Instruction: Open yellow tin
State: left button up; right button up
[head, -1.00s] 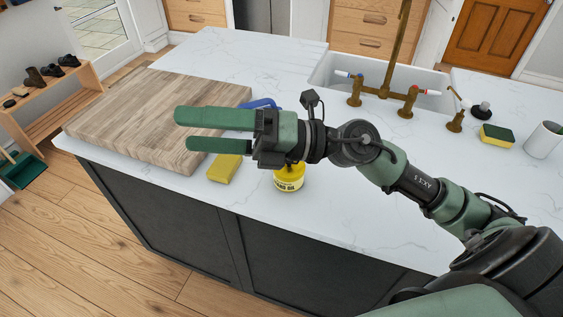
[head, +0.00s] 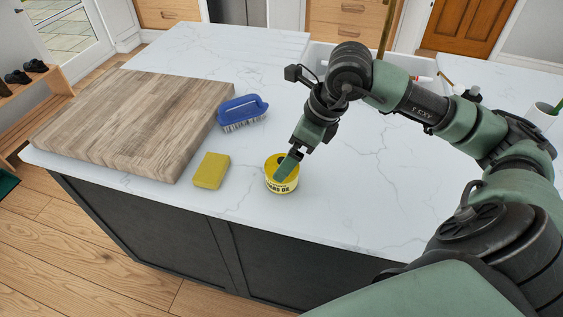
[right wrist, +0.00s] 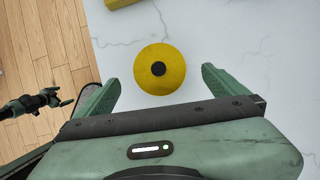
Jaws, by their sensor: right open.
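The yellow tin (head: 283,184) stands upright on the white counter near its front edge. In the right wrist view its round yellow lid (right wrist: 160,82) with a dark knob or spot in the middle is seen from above. My right gripper (head: 287,168) points down over the tin. In the right wrist view the right gripper (right wrist: 160,88) is open, with one green finger on each side of the tin and gaps between fingers and lid. In the head view a finger hides part of the lid.
A yellow sponge (head: 211,171) and a blue brush (head: 243,112) lie left of the tin. A thick wooden board (head: 130,120) covers the counter's left part. The counter (head: 350,200) right of the tin is clear. A sink is behind my right arm.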

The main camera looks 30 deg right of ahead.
jog(key=shift+p+x, duration=0.3)
jog(key=shift+x, duration=1.45)
jog(key=c, duration=1.5)
